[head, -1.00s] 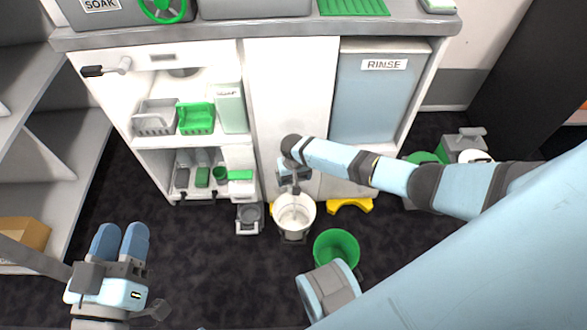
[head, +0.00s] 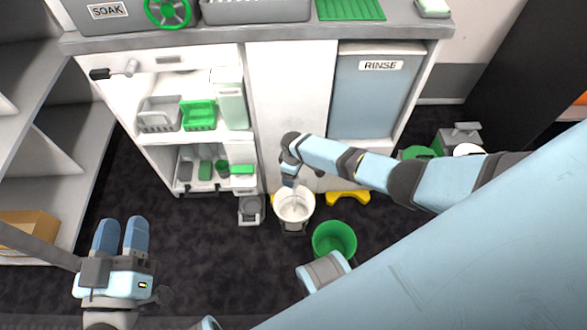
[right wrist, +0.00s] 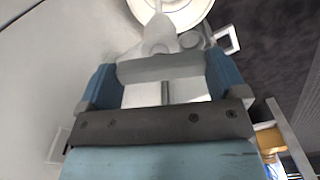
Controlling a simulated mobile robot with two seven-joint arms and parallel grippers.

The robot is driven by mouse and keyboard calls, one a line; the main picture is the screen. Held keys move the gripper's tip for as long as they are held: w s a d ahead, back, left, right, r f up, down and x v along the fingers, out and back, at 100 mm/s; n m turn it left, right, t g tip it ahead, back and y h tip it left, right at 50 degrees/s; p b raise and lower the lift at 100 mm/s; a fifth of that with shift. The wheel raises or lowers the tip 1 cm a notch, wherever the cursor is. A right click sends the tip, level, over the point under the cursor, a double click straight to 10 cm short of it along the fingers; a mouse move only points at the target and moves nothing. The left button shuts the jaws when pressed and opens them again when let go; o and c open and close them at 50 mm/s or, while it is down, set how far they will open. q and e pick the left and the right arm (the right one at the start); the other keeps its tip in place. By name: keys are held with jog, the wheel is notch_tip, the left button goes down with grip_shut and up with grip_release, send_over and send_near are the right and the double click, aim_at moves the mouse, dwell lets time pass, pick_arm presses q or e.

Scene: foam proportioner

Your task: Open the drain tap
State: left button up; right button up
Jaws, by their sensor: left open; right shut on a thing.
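My right gripper (head: 289,178) is low at the front of the white cabinet, just above a white bucket (head: 306,211). In the right wrist view its blue fingers (right wrist: 162,78) are shut on a pale grey fitting, which looks like the drain tap (right wrist: 160,42). The fingers and a grey bar hide part of the tap, so its handle angle is hard to tell. The white bucket (right wrist: 180,12) shows at the top of that view, beyond the tap. My left gripper (head: 121,237) is open and empty at lower left, away from the cabinet.
A green bucket (head: 334,241) stands on the dark floor to the right of the white one. A small grey item (head: 250,210) sits left of the white bucket. A black-handled lever (head: 113,72) sticks out at the cabinet's upper left. Shelves (head: 40,150) stand at far left.

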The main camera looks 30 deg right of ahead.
jog(key=n, duration=0.3)
jog(key=shift+n, duration=0.4)
pick_arm(q)
jog(key=shift+a+f, duration=0.1)
jog(key=shift+f, duration=0.05)
pick_arm(e)
jog(key=shift+a+n, duration=0.1)
jog(key=shift+n, duration=0.4)
jog(key=o, duration=0.6)
jog(key=shift+r, duration=0.2)
pick_arm(q)
jog(key=s+a+f+g+y+p, duration=0.1)
jog(key=a+f+g+y+p, duration=0.1)
jog(key=f+p, duration=0.1)
jog(key=s+a+f+g+y+p, duration=0.1)
jog(key=a+f+g+y+p, duration=0.1)
jog(key=f, duration=0.4)
jog(key=shift+s+a+f+g+p, duration=0.25)
jog(key=shift+f+g+p, duration=0.05)
jog(key=shift+g+p, duration=0.35)
pick_arm(e)
jog(key=shift+r, duration=6.7)
pick_arm(q)
jog(key=shift+r, duration=0.1)
